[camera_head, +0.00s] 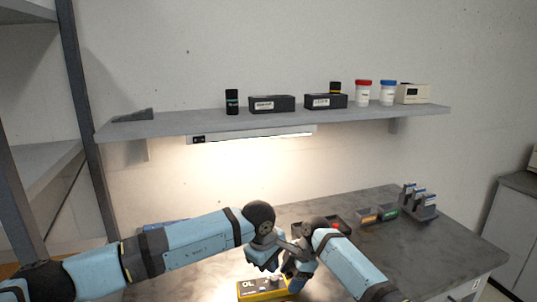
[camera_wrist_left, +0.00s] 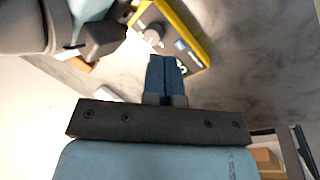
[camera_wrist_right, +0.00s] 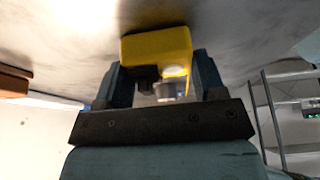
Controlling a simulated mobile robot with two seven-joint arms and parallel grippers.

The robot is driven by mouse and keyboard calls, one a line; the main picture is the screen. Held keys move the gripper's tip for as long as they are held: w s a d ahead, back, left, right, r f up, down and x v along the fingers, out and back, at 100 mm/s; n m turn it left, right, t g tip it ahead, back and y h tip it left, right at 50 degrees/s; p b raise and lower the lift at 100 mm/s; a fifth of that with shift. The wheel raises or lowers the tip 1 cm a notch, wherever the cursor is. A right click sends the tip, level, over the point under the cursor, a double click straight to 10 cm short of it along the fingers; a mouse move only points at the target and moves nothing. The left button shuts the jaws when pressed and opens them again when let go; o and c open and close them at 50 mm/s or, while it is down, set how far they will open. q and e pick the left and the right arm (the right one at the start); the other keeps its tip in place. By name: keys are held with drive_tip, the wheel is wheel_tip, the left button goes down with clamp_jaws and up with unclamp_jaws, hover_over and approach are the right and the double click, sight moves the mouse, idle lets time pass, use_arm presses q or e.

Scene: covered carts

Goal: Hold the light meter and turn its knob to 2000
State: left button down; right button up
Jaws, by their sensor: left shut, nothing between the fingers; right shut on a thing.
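The light meter is yellow with a dark face and a lit display that appears to read OL (camera_head: 262,289); it shows at the bottom of the head view. My right gripper (camera_wrist_right: 158,62) is shut on the light meter, whose yellow body sits between its fingers in the right wrist view. In the left wrist view the meter's yellow edge (camera_wrist_left: 185,22) and its grey knob (camera_wrist_left: 153,37) show at the top. My left gripper (camera_wrist_left: 166,60) is shut and empty, its fingertips close to the meter's face beside the knob. The knob's setting is not readable.
A grey worktop (camera_head: 430,240) lies below, with a dark divided tray (camera_head: 370,216) and a rack (camera_head: 418,203) at the right. A wall shelf (camera_head: 180,124) with boxes and jars hangs above.

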sight(264, 286)
use_arm(q)
drive_tip(key=shift+s+a+x, duration=0.15)
drive_tip(key=shift+s+x, duration=0.05)
drive_tip(key=shift+x, duration=0.9)
drive_tip(key=shift+s+a+x, duration=0.2)
drive_tip(key=shift+x, duration=0.9)
drive_tip(key=shift+s+a+x, duration=0.15)
drive_tip(key=shift+x, duration=0.95)
drive_tip(key=shift+w+f, duration=0.15)
drive_tip(key=shift+w, duration=0.05)
drive_tip(key=shift+w+a, duration=0.3)
drive_tip(key=shift+a, duration=0.2)
drive_tip(key=shift+w+a, duration=0.3)
drive_tip(key=shift+w, duration=0.1)
drive_tip(key=shift+a, duration=0.1)
drive_tip(key=shift+s+a, duration=0.2)
drive_tip(key=shift+a, duration=0.05)
drive_tip(key=shift+w+d+v, duration=0.15)
drive_tip(key=shift+v, duration=0.85)
drive_tip(key=shift+w+d+v, duration=0.15)
drive_tip(key=shift+w+v, duration=0.05)
drive_tip(key=shift+v, duration=0.75)
drive_tip(key=shift+w+d+v, duration=0.15)
drive_tip(key=shift+v, duration=0.85)
